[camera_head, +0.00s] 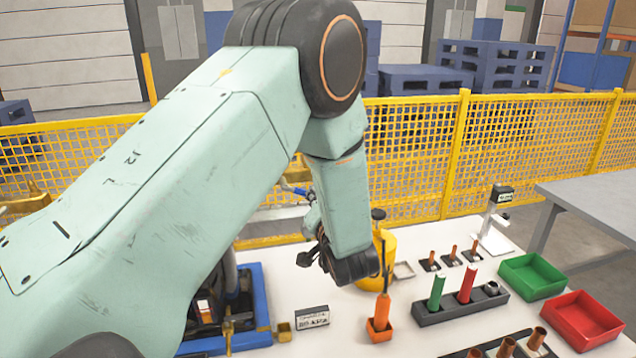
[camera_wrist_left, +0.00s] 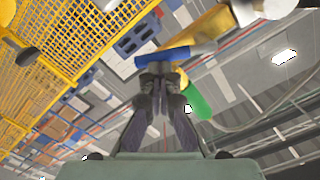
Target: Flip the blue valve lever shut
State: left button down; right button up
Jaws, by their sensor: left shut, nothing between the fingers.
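The blue valve lever (camera_wrist_left: 176,54) is a flat blue bar lying across the picture in the left wrist view, its right end a little higher. A yellow brass-coloured body (camera_wrist_left: 208,34) is behind its right part. My left gripper (camera_wrist_left: 160,76) is shut and empty, its fingertips right at the lever's lower edge in that view; I cannot tell whether they touch it. In the head view only a small blue piece, likely the lever (camera_head: 298,191), shows beside my left forearm, which hides most of the valve. My right gripper is not in view.
A green handle-like piece (camera_wrist_left: 198,102) is close to the right of my fingers. On the white table are a yellow canister (camera_head: 384,250), a dark holder (camera_head: 440,312) with coloured cylinders, a green bin (camera_head: 533,277) and a red bin (camera_head: 583,318). A yellow fence (camera_head: 520,145) stands behind.

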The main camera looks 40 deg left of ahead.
pick_arm(q)
jog(key=shift+s+a+f+m+y+p, duration=0.15)
jog(key=shift+s+a+f+m+p, duration=0.3)
jog(key=shift+m, duration=0.75)
jog(key=shift+s+a+f+m+y+p, duration=0.1)
jog(key=shift+f+m+p, duration=0.3)
jog(key=shift+m+p, duration=0.65)
jog(key=shift+s+a+f+m+y+p, duration=0.15)
jog(key=shift+s+a+f+m+p, duration=0.25)
jog(key=shift+m, duration=0.95)
jog(key=shift+s+a+f+m+p, duration=0.15)
jog(key=shift+f+m+p, duration=0.2)
jog(key=shift+m, duration=0.65)
jog(key=shift+s+a+f, duration=0.2)
jog(key=shift+s+f, duration=0.15)
jog(key=shift+s, duration=0.05)
dwell(1.1)
jog(key=shift+w+p, duration=0.1)
jog(key=shift+p, duration=0.25)
